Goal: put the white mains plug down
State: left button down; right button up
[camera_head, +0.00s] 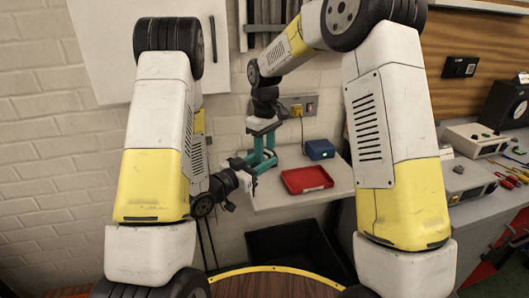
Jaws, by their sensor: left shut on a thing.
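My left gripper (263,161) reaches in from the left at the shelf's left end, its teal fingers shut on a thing. This fits the white mains plug, but the plug itself is too small and covered to make out. My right gripper (265,144) hangs pointing down just above it, also with teal fingers. The two grippers overlap in the picture, so I cannot tell whether the right one is open or whether they touch.
A red tray (290,187) and a blue box (320,149) stand on the pale shelf (337,187). A wall socket (298,107) is behind. A black bin (290,250) sits below. A bench with instruments (474,141) is at the right. The shelf's front is clear.

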grip_shut()
pick_arm(q)
jog(key=c, duration=0.8)
grip_release()
